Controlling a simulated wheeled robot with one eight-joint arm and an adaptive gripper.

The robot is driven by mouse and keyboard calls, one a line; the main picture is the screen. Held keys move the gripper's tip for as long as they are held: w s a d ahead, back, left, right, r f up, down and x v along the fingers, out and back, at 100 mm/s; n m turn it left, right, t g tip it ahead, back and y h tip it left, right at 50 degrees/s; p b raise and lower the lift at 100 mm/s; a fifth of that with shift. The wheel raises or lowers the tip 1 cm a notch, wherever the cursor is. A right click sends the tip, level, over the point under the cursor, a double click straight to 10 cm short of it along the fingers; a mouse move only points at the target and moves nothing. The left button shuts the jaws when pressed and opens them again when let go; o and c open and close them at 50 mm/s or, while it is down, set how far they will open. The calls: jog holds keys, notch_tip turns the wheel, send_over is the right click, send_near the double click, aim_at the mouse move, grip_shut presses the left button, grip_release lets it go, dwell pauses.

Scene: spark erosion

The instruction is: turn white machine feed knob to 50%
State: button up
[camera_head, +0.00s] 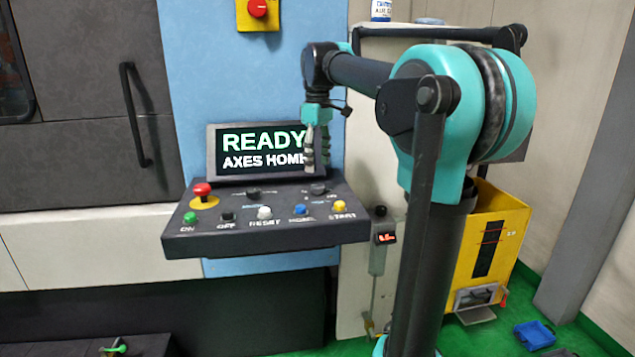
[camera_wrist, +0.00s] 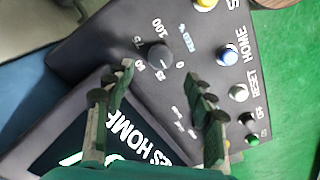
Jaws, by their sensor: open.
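The feed knob (camera_wrist: 160,56) is a round black dial on the dark control panel, ringed by the marks 0, 25, 50, 75 and 100, with a blue "FEED %" label beside it. Its pointer is too small to read. In the head view the feed knob (camera_head: 318,189) is at the panel's back right. My gripper (camera_head: 317,162) points down above it, in front of the screen. In the wrist view my gripper (camera_wrist: 165,80) has its fingers spread apart and empty. The knob shows beyond the gap between them, with no visible contact.
The panel (camera_head: 265,243) carries a red emergency button (camera_head: 202,190), another black knob (camera_head: 253,191), and a front row of coloured buttons, including yellow START (camera_head: 339,206). The screen (camera_head: 216,150) rises behind, reading "READY". A yellow box (camera_head: 515,225) stands to the right.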

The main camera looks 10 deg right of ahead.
aim_at(317, 185)
notch_tip(317, 185, down, 7)
jog(key=shift+r, duration=0.15)
jog(key=shift+c, duration=0.6)
jog(key=c, duration=1)
jog(key=shift+c, duration=0.2)
